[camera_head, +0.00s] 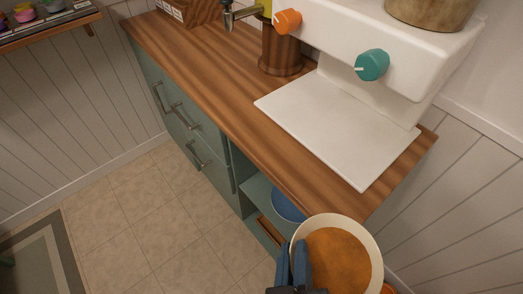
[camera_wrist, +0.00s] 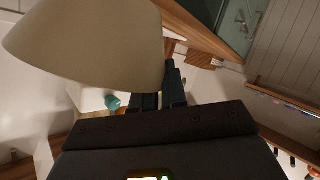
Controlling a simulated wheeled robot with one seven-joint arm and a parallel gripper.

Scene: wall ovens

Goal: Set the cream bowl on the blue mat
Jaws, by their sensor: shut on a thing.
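The cream bowl (camera_head: 296,240) has a pale rim and an orange-brown inside; it is at the bottom right of the head view. My gripper (camera_head: 292,262) is shut on its left side. In the wrist view, the bowl's cream outer wall (camera_wrist: 85,45) fills the upper left, against my gripper's dark fingers (camera_wrist: 172,88). A round blue thing, seemingly the blue mat (camera_head: 287,204), lies in the open shelf under the counter. The bowl and the counter edge hide part of it.
The wooden counter (camera_head: 215,85) runs above the shelf (camera_head: 258,192), with green drawers (camera_head: 185,115) to the left. A white machine (camera_head: 335,125) with orange and teal knobs stands on the counter. The tiled floor (camera_head: 165,220) is clear in front.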

